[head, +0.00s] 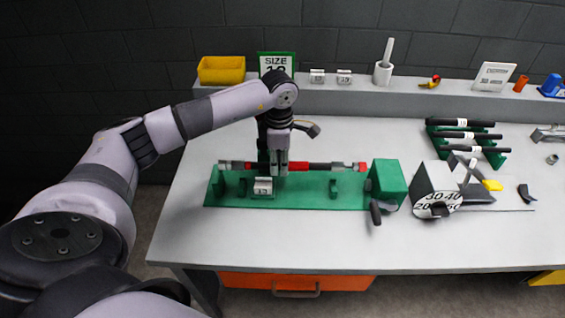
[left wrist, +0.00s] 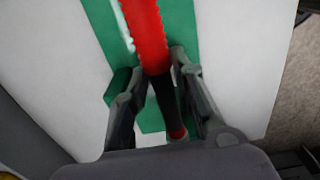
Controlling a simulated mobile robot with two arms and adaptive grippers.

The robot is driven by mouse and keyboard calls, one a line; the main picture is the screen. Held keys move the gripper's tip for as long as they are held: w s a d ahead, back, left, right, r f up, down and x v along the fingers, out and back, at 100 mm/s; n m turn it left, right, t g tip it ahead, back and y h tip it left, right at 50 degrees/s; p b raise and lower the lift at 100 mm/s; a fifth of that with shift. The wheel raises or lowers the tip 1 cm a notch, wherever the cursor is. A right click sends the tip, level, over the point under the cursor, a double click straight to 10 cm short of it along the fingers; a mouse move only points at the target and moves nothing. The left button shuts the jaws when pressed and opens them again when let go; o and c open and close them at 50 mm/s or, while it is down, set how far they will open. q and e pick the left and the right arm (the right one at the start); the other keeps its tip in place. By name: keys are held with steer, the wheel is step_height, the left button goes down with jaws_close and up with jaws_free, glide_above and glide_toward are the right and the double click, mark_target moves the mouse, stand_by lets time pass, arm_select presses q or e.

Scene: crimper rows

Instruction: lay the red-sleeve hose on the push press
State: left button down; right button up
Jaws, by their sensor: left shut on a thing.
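The red-sleeve hose (head: 298,167), with red and black stretches and grey metal ends, lies crosswise along the back side of the green push press (head: 310,198). My left gripper (head: 279,170) comes down from above and is shut on the hose left of its middle. The left wrist view shows the fingers (left wrist: 163,105) on either side of the hose's black stretch, with the red sleeve (left wrist: 147,30) beyond and green press below. Whether the hose touches the press supports cannot be told. The press has a green end block (head: 387,180) at right. My right gripper is not in view.
A size sign (head: 277,62) and a yellow bin (head: 221,70) stand on the back shelf. A grey dial machine (head: 437,190) is right of the press. A green rack (head: 468,140) with black hoses is behind it. The table's front left is clear.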

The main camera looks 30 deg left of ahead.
arm_select(q)
steer(key=shift+r, duration=0.1)
steer(key=shift+f+b, duration=0.3)
steer(key=shift+b, duration=0.15)
steer(key=shift+f+b, duration=0.5)
steer(key=shift+f, duration=0.1)
step_height(320, 180, down, 2)
steer(key=shift+f+b, duration=0.2)
steer(key=shift+b, duration=0.75)
step_height(320, 180, down, 2)
steer(key=shift+b, duration=0.8)
steer(key=shift+f, duration=0.2)
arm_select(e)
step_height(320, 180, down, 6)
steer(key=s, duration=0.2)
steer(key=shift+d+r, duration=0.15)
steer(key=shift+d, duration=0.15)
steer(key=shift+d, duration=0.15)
arm_select(q)
steer(key=shift+s+f+b, duration=0.1)
steer(key=shift+f+b, duration=0.25)
steer(key=shift+b, duration=0.2)
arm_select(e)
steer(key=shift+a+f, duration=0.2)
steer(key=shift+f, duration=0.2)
